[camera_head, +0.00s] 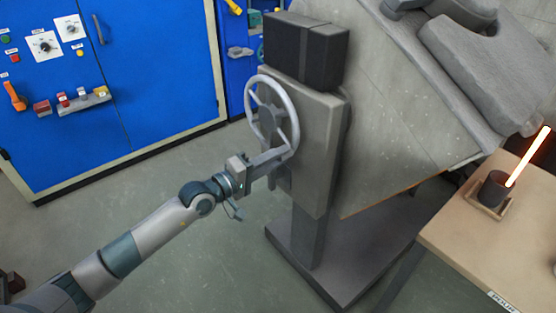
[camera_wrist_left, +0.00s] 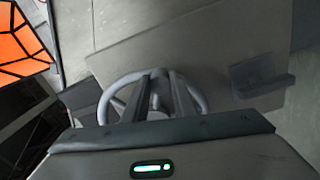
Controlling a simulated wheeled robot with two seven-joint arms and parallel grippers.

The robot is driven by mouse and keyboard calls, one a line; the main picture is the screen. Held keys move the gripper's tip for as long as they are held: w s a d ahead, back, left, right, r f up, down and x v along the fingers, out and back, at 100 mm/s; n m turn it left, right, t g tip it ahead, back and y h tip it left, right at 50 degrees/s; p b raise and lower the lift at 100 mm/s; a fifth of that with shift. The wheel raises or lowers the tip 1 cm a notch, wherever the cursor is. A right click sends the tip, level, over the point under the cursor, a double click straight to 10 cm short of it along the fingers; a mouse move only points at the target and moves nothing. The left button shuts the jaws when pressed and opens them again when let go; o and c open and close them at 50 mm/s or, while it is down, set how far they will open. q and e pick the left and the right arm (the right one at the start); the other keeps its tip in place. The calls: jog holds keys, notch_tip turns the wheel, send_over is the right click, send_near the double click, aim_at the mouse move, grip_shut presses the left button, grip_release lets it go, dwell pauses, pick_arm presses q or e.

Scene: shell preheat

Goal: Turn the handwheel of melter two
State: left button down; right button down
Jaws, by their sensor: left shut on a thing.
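The handwheel (camera_head: 289,103) is a light grey ring with spokes, upright on the side of a grey pedestal (camera_head: 318,150). My left gripper (camera_head: 284,153) reaches in from the lower left and is shut on the lower rim of the wheel. In the left wrist view the handwheel (camera_wrist_left: 118,88) shows behind the two fingers (camera_wrist_left: 155,90), which cover its middle. The exact contact of the fingertips is hidden there. My right gripper is in neither view. No label naming melter two is readable.
A dark box (camera_head: 305,50) tops the pedestal, beside a large tilted grey body (camera_head: 400,110). Blue cabinets (camera_head: 150,80) stand behind.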

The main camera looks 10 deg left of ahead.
pick_arm(q)
jog(key=shift+f, duration=0.3)
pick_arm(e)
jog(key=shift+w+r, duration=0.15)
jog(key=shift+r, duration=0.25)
pick_arm(q)
jog(key=c, duration=1.8)
grip_release()
jog(key=o, duration=0.3)
jog(key=shift+r, duration=0.15)
jog(key=shift+o, duration=0.2)
jog(key=b+v, duration=0.3)
jog(key=v, duration=1.4)
jog(key=shift+s, duration=0.2)
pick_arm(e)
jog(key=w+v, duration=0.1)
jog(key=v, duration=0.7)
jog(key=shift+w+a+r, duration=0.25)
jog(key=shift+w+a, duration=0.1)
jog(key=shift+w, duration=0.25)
